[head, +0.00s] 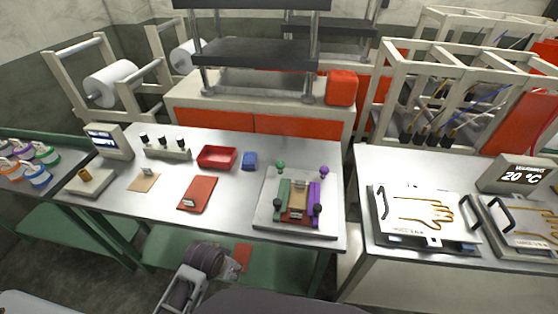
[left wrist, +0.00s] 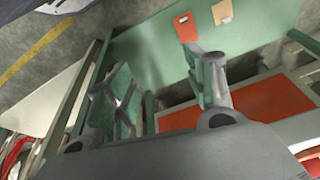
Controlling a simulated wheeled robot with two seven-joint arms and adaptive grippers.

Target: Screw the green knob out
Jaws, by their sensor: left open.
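The green knob (head: 280,165) is a small ball-like knob at the back left of a clamp fixture in the head view, beside the fixture's green block (head: 283,191). The fixture's metal base plate (head: 262,220) lies on the right part of the middle table. My left gripper (head: 232,270) is low in front of that table, below its top and well apart from the knob. In the left wrist view its two fingers (left wrist: 165,88) are spread, with nothing held between them. The knob does not show in the left wrist view. My right gripper is not in view.
A purple knob (head: 324,170) and two black knobs are on the same fixture. The table's front edge (head: 200,234) lies between gripper and fixture.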

